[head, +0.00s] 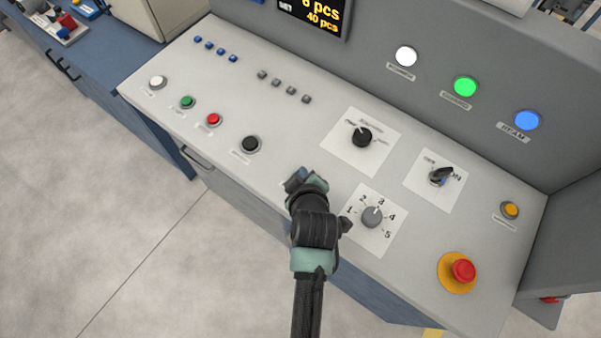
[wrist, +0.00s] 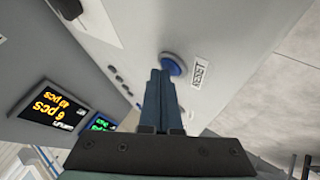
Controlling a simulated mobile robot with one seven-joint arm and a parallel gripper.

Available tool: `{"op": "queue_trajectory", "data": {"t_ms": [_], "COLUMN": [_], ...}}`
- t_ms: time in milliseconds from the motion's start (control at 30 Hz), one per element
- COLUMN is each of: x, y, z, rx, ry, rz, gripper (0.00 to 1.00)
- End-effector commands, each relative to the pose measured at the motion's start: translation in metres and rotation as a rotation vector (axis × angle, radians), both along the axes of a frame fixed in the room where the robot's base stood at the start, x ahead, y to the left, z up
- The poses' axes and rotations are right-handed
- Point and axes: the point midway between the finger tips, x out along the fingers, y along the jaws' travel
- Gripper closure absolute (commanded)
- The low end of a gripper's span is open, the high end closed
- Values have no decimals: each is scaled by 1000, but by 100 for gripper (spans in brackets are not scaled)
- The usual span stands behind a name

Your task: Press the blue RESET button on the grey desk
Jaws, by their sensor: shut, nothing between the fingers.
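The blue RESET button (wrist: 174,63) shows in the wrist view, round in a grey ring, with its RESET label (wrist: 201,72) beside it. My gripper (wrist: 160,73) is shut and empty, its fingertips at the near edge of the button and covering part of it. I cannot tell whether they touch it. In the head view my gripper (head: 302,176) is over the front middle of the grey desk (head: 300,130), and it hides the button there.
A black button (head: 250,145) is left of my gripper. A numbered grey knob (head: 371,216) is close on its right, with a black knob (head: 362,137) behind. A red mushroom button (head: 463,270) is at the right front. Red (head: 213,119) and green (head: 187,103) buttons are farther left.

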Motion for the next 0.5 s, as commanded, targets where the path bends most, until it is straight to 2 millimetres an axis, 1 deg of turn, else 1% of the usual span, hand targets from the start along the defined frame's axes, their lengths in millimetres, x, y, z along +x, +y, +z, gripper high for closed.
{"op": "queue_trajectory", "data": {"t_ms": [267,500], "x": [-1,-1], "y": [0,0], "z": [1,13], "rx": [0,0], "ry": [3,4], "rz": [0,1], "gripper": [100,100]}}
